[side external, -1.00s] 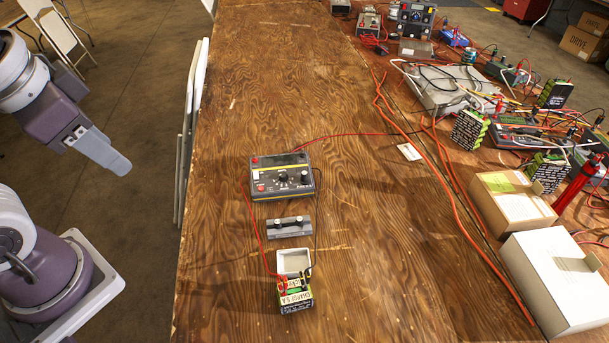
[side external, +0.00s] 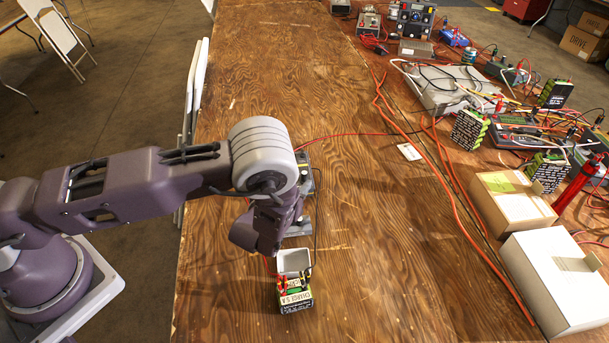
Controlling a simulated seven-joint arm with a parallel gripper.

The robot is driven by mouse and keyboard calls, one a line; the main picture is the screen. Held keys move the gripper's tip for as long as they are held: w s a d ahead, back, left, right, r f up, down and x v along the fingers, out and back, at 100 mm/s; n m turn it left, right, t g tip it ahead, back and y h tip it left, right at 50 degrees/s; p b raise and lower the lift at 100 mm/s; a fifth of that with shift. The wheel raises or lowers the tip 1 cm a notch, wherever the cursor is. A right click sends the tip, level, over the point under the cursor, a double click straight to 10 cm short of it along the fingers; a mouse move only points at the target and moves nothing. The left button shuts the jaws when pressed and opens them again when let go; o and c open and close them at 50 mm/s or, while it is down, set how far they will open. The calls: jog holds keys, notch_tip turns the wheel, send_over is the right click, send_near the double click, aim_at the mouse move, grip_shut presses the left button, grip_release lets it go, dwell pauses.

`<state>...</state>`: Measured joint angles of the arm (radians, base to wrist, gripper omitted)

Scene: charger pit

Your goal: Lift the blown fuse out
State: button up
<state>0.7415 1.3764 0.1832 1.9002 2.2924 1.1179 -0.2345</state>
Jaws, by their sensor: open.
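A grey block with two round knobs on top, perhaps the fuse holder (side external: 301,228), lies on the wooden bench. My arm now covers its left part. I cannot make out the blown fuse itself. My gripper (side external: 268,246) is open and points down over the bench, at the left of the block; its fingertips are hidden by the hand. A small white open tray (side external: 294,261) sits just in front of the block. A battery pack labelled "CHARGE 5 A" (side external: 295,299) adjoins the tray, with red and black clips on it.
The charger unit (side external: 307,172) behind the block is mostly hidden by my arm. Red and black leads run near it. Two cardboard boxes (side external: 512,205) (side external: 556,285), battery packs and instruments crowd the right side.

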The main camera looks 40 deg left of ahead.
aim_at(304, 173)
jog(key=x, duration=0.5)
jog(key=shift+w+a+r, duration=0.1)
jog(key=shift+w+r, duration=0.05)
jog(key=shift+w, duration=0.15)
grip_shut()
